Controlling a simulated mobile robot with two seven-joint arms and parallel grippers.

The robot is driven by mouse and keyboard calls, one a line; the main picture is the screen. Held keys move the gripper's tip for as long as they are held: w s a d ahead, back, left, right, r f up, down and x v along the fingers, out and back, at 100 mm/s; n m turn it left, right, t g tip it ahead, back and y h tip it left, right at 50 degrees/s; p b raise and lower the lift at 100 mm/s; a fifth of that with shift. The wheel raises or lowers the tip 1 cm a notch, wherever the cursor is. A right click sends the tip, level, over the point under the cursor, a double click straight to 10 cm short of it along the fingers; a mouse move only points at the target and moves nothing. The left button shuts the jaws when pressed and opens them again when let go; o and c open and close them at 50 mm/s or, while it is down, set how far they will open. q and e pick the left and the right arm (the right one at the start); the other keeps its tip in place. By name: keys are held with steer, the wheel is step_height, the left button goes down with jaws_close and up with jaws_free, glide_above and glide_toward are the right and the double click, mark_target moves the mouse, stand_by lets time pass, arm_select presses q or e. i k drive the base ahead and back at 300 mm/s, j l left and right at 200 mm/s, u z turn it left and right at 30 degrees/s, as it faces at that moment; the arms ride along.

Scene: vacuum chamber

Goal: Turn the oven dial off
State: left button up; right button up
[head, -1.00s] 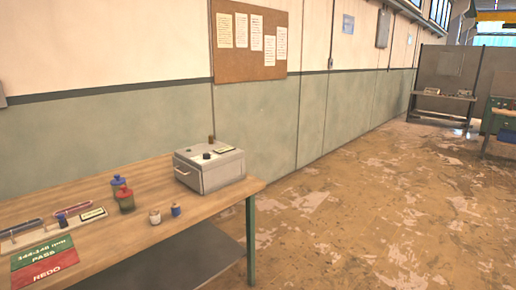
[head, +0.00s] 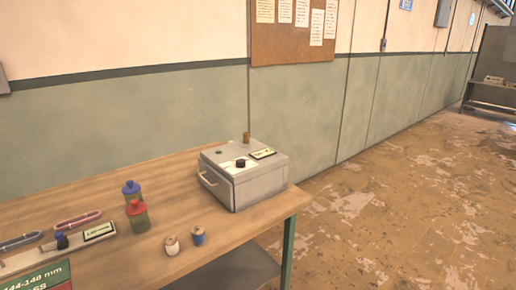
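The oven (head: 242,178) is a small grey box at the right end of the wooden table, with a handle (head: 207,180) on its left side. A dark dial (head: 240,163) sits on its light top, beside a small label plate (head: 263,154). A small green spot (head: 219,151) shows behind the dial. The dial's exact setting is too small to read. Neither of my grippers is in view.
On the table (head: 160,177) stand a blue-capped bottle (head: 132,191), a red-capped bottle (head: 138,216) and two small spools (head: 172,245). Pen-like tools (head: 78,220) and a green sign (head: 38,277) lie at left. Open floor (head: 400,215) lies to the right.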

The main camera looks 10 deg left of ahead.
mark_target(240, 163)
steer(key=i+j, duration=0.25)
steer(key=i, duration=0.15)
steer(key=i+j, duration=0.2)
steer(key=i, duration=0.2)
steer(key=i+z, duration=0.05)
